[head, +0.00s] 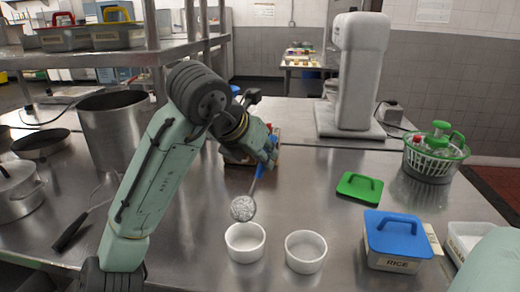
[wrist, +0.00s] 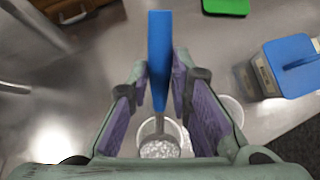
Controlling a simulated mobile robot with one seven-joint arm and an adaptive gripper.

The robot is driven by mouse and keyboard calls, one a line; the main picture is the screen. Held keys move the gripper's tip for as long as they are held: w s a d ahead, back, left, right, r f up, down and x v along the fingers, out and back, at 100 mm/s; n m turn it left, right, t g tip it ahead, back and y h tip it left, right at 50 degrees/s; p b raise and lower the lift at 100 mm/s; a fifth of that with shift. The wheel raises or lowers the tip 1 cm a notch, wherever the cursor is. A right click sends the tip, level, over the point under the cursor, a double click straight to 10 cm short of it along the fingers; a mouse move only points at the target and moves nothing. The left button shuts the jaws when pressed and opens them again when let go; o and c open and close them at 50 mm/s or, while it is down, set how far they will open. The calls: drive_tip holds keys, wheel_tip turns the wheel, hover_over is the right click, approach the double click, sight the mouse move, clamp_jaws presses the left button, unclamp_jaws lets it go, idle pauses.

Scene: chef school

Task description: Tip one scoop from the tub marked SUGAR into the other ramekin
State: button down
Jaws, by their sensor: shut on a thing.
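My gripper (head: 268,160) is shut on the blue handle of a scoop (wrist: 159,55). The scoop's round bowl (head: 243,208) hangs low and is heaped with pale grains, which also show in the wrist view. The bowl is above the left ramekin (head: 245,255), apart from its rim in the head view. The right ramekin (head: 306,265) stands beside it; in the wrist view it is partly hidden behind a finger. Both are white. An open tub (head: 458,250) with white contents is at the right edge, partly hidden; I cannot read SUGAR on it.
A tub marked RICE (head: 398,262) with a blue lid stands right of the ramekins. A green lid (head: 360,187) lies behind it. A green-rimmed basket (head: 432,165) and a white mixer (head: 355,80) stand farther back. Pots (head: 118,135) and a pan fill the left side.

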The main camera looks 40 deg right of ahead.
drive_tip(key=shift+s+a+h+b, duration=0.3)
drive_tip(key=shift+a+h+b, duration=0.2)
drive_tip(key=shift+a+b, duration=0.15)
drive_tip(key=a+h+b, duration=0.1)
drive_tip(key=b, duration=0.1)
drive_tip(key=a+t+h+b, duration=0.1)
drive_tip(key=b, duration=0.2)
drive_tip(key=s+a+h+b, duration=0.1)
drive_tip(key=b, duration=0.1)
drive_tip(key=shift+a+r+h, duration=0.25)
drive_tip(key=shift+h, duration=0.15)
drive_tip(key=b, duration=0.1)
drive_tip(key=a+h+b, duration=0.1)
drive_tip(key=shift+s+a+r+t+b, duration=0.15)
drive_tip(key=shift+s+t+b, duration=0.1)
drive_tip(key=shift+t+b, duration=0.15)
drive_tip(key=shift+s+a+r+h+b, duration=0.15)
drive_tip(key=shift+a+r+h+b, duration=0.25)
drive_tip(key=shift+h+b, duration=0.15)
drive_tip(key=shift+d+r+p, duration=0.25)
drive_tip(key=shift+p, duration=0.25)
drive_tip(key=w+d+n+t+y+p, duration=0.1)
drive_tip(key=w+d+n+y+p, duration=0.3)
drive_tip(key=y+p, duration=0.4)
drive_tip(key=d+p, duration=0.1)
drive_tip(key=p, duration=0.2)
drive_tip(key=shift+w+y, duration=0.35)
